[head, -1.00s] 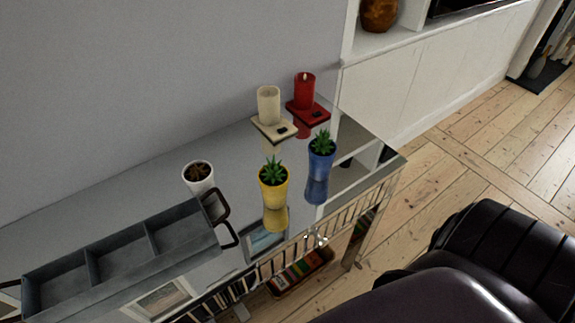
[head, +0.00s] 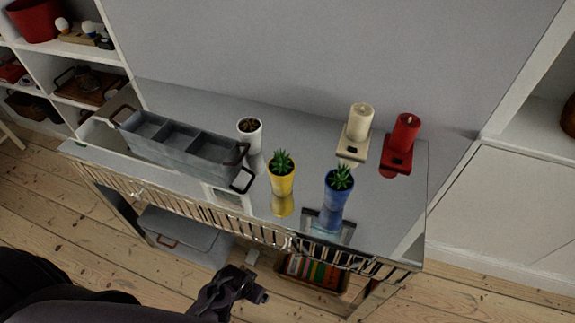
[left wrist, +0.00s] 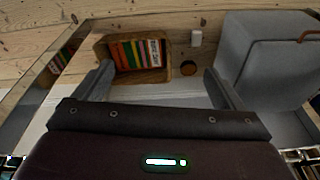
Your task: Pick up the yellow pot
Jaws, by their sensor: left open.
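The yellow pot (head: 282,183) holds a small green succulent and stands upright on the glossy console table (head: 310,158), near its front edge, with its reflection below it. My left gripper (head: 243,287) is in front of the table, lower in the picture than the yellow pot and apart from it. In the left wrist view its two fingers (left wrist: 160,84) are spread with nothing between them. The yellow pot does not show in the left wrist view. My right gripper is not in view.
A blue pot (head: 336,193) stands right of the yellow pot, a white pot (head: 250,134) behind left, and a grey divided tray (head: 172,154) left. Cream (head: 361,121) and red candles (head: 404,134) stand behind right. Below are a book crate (left wrist: 184,68) and grey box (left wrist: 272,62).

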